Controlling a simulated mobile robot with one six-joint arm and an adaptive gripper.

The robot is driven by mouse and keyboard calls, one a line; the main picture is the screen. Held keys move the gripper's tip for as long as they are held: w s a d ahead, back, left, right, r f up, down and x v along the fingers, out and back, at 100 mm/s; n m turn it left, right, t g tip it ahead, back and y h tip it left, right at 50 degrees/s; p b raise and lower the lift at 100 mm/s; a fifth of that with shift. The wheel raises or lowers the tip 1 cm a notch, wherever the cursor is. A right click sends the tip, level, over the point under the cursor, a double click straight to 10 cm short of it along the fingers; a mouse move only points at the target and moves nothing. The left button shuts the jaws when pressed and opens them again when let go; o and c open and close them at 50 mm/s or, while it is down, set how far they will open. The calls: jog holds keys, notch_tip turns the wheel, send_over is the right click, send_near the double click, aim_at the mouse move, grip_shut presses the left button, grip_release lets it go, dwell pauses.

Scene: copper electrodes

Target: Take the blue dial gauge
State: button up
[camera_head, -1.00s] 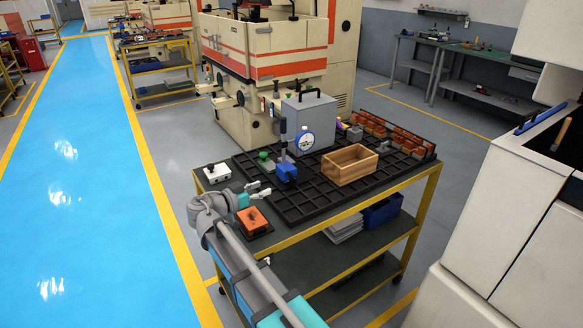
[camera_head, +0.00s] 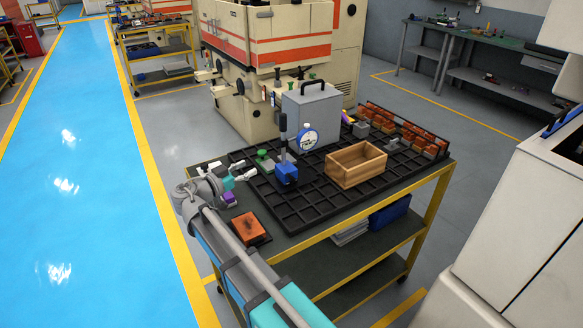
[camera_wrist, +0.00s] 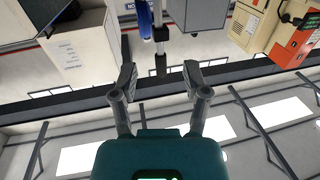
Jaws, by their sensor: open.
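The blue dial gauge (camera_head: 308,138) has a round white face with a blue rim. It is mounted on a stand with a dark upright post and a blue base (camera_head: 286,172) on the black grid tray. My gripper (camera_head: 247,171) is left of the stand, apart from it. In the wrist view my gripper (camera_wrist: 159,76) has its two fingers spread with nothing between them. That view is upside down; the post (camera_wrist: 161,42) and a blue edge, probably the gauge's (camera_wrist: 145,20), show beyond the fingertips. The face is not visible there.
The tray (camera_head: 330,205) lies on a yellow-framed cart. A grey box with a handle (camera_head: 310,106) stands close behind the gauge. A wooden box (camera_head: 356,165) is to the right. A green-knobbed piece (camera_head: 264,158) is left of the stand. An orange block (camera_head: 249,228) lies near my arm.

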aim_at(284, 164)
jog(key=shift+w+d, duration=0.15)
jog(key=shift+w, duration=0.1)
jog(key=x, duration=0.8)
jog(key=shift+w+d, duration=0.15)
jog(key=shift+d, duration=0.2)
jog(key=shift+r+p+x, duration=0.2)
jog(key=shift+x, duration=1.1)
jog(key=shift+r+p+x, duration=0.15)
jog(key=shift+p+x, duration=0.05)
jog(key=shift+x, duration=1.15)
grip_shut()
